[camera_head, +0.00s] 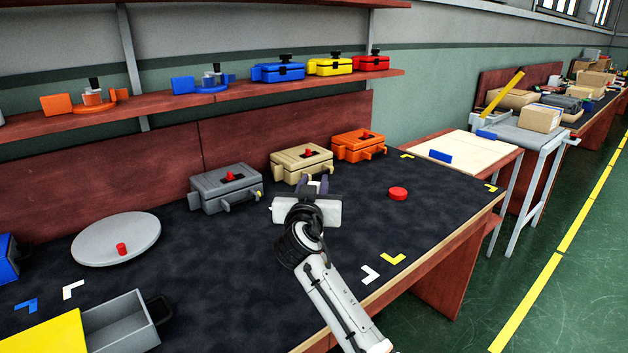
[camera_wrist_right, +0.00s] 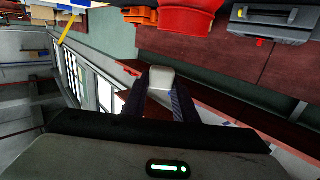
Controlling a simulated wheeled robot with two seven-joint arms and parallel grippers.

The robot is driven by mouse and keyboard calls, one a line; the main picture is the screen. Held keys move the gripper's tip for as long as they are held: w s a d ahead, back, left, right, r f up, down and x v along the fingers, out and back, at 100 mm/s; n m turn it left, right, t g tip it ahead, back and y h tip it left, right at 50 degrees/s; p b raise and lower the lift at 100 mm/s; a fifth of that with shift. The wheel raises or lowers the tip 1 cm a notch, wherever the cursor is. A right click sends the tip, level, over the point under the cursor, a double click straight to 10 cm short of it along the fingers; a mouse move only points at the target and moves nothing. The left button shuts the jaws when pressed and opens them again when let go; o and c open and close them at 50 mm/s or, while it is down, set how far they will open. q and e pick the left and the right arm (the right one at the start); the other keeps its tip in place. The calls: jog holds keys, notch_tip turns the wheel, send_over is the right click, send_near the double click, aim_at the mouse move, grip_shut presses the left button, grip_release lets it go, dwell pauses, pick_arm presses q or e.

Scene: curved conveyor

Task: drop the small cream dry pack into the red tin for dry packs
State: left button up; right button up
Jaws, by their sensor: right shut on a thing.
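My right gripper (camera_head: 318,184) is above the dark table, in front of the cream toolbox. It also shows in the wrist view (camera_wrist_right: 160,85), where its two dark fingers are shut on a small pale block, the cream dry pack (camera_wrist_right: 161,77). A round red thing (camera_head: 398,193), which looks like the red tin, stands on the table to the right of the gripper. A large red rounded thing (camera_wrist_right: 188,18) is at the top of the wrist view; I cannot tell whether it is the same. My left gripper is out of view.
Grey (camera_head: 212,196), cream (camera_head: 288,170) and orange (camera_head: 345,150) toolboxes stand along the table's back. A grey disc (camera_head: 100,248) with a red knob and an open grey drawer (camera_head: 125,328) are at left. The table's right front is mostly clear.

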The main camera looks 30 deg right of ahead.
jog(key=o, duration=1.1)
jog(key=shift+c, duration=0.2)
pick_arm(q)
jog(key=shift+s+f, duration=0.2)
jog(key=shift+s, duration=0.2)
pick_arm(e)
jog(key=shift+o, duration=0.2)
jog(key=shift+s+a, duration=0.1)
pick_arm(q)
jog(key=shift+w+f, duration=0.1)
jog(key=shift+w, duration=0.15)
pick_arm(e)
jog(key=v, duration=1)
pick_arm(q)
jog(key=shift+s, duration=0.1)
